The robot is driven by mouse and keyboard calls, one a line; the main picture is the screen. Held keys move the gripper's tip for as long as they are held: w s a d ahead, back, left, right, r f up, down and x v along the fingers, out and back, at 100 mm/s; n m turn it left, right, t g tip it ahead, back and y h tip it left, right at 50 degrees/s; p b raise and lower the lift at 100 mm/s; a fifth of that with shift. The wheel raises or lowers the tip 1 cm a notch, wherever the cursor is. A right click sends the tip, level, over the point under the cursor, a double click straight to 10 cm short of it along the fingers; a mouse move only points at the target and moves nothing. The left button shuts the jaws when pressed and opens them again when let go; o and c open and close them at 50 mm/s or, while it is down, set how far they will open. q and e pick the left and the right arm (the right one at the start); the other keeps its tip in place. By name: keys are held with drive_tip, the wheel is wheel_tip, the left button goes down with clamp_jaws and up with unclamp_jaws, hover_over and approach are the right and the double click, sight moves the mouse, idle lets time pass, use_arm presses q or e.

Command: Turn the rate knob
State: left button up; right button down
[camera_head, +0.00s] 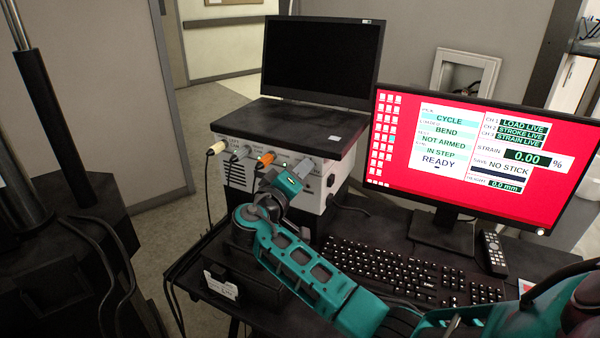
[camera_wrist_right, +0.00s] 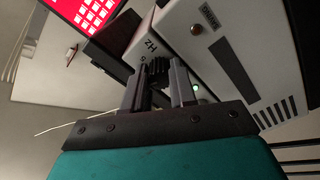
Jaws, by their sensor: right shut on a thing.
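The rate knob (camera_wrist_right: 157,68) is a small black ribbed knob on the white front panel of a control box (camera_head: 238,174), beside a label reading "Hz". My right gripper (camera_wrist_right: 160,82) is at the panel with a dark finger on each side of the knob, shut on it. In the head view my teal right arm reaches in from the lower right, and its gripper (camera_head: 302,170) hides the knob. The knob's pointer mark cannot be made out. My left gripper is not in view.
A black laptop (camera_head: 318,75) sits on the box. A monitor (camera_head: 400,190) reading "READY", a keyboard (camera_head: 400,270) and a remote (camera_head: 494,252) are to the right. A dark machine (camera_head: 65,230) stands at left.

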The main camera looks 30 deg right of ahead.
drive_tip(key=c, duration=0.9)
unclamp_jaws()
drive_tip(key=b+v, duration=0.1)
drive_tip(key=v, duration=1.2)
drive_tip(key=shift+b, duration=0.3)
